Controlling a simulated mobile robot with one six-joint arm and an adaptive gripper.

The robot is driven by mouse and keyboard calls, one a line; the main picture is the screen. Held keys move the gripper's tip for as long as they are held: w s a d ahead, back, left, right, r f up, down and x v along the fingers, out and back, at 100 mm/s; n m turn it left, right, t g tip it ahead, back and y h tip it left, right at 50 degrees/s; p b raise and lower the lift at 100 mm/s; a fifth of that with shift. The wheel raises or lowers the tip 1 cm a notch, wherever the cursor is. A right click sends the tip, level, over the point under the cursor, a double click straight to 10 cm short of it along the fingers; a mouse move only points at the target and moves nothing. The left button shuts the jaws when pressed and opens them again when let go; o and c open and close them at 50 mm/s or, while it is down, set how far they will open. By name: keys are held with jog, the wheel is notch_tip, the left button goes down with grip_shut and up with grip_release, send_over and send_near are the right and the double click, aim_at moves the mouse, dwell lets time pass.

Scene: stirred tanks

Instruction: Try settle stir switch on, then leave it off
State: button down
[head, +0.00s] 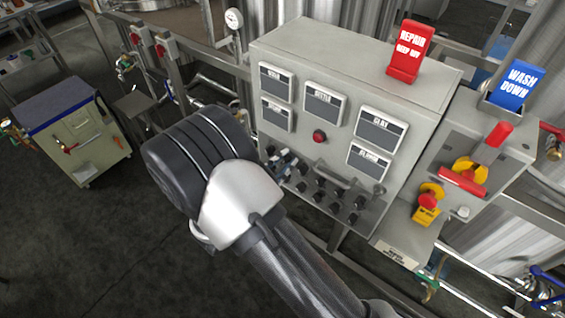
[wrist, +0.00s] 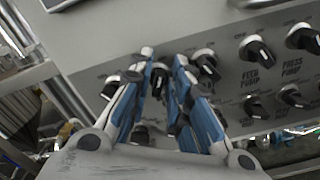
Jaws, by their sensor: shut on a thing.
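A grey control panel (head: 400,185) carries two rows of black rotary switches with light collars along its lower front. My gripper (head: 281,164) is at the left end of these rows. In the wrist view my gripper (wrist: 164,62) has its blue and grey fingers closed around a black switch knob (wrist: 158,84). The fingers hide much of this knob and its label, so I cannot read which switch it is or its setting. Another knob (wrist: 206,62) sits just right of the fingers. The feed pump switch (wrist: 257,52) is farther right.
A red repair sign (head: 409,50) stands on the panel, and a blue wash down sign (head: 515,85) on the box to its right. That box carries a red-handled yellow switch (head: 465,172). A horizontal handle (head: 345,180) projects above the switches. A low cabinet (head: 85,140) stands left.

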jog(key=c, duration=1.7)
grip_release()
jog(key=v, duration=1.2)
